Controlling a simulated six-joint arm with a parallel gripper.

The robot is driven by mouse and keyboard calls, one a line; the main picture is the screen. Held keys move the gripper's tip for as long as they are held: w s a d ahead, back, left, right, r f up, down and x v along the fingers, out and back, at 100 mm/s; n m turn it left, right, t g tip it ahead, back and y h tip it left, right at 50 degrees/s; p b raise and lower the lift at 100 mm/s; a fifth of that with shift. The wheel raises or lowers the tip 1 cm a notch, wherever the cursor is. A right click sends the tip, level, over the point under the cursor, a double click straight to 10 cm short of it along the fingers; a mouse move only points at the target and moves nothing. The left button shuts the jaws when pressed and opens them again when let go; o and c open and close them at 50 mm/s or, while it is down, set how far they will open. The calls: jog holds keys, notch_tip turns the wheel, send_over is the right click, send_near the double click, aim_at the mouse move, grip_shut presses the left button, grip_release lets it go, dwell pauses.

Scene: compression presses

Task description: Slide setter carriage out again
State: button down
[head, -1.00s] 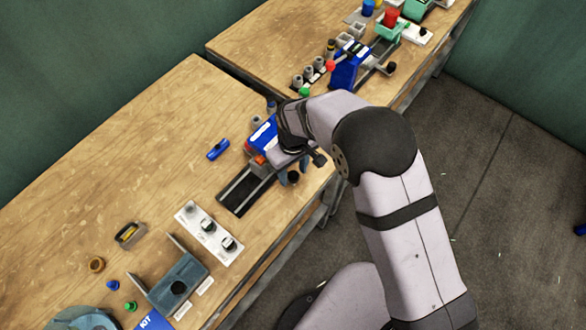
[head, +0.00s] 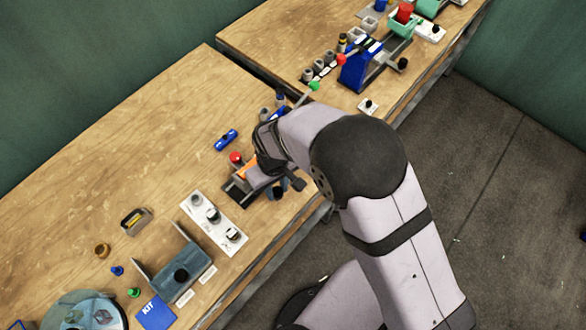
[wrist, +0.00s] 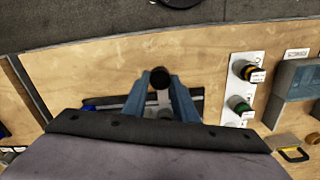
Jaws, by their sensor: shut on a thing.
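The setter carriage (head: 248,170), with an orange part and a red piece on it, sits over the near-left stretch of the dark rail (head: 233,194). My gripper (head: 277,190) is at the carriage's front side, and my wrist hides part of the carriage. In the wrist view my blue-grey fingers (wrist: 160,92) are shut around a black-ended knob (wrist: 160,77), beside the dark rail. The blue press (head: 279,113) at the rail's far end is mostly hidden behind my arm; its green-balled lever (head: 314,86) shows.
A white strip with several fittings (head: 215,222) lies just left of the rail. A grey fixture (head: 176,275) stands beyond it. A blue tool (head: 226,139) lies behind. A second blue press (head: 360,66) stands on the far bench. The bench's left back is clear.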

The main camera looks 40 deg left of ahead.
jog(key=shift+s, duration=1.45)
jog(key=c, duration=1.4)
grip_release()
jog(key=shift+s, duration=0.2)
jog(key=shift+c, duration=0.2)
jog(key=shift+w, duration=0.2)
notch_tip(320, 180, up, 7)
jog(key=b, duration=0.2)
jog(key=shift+s+r, duration=0.15)
jog(key=shift+r, duration=0.05)
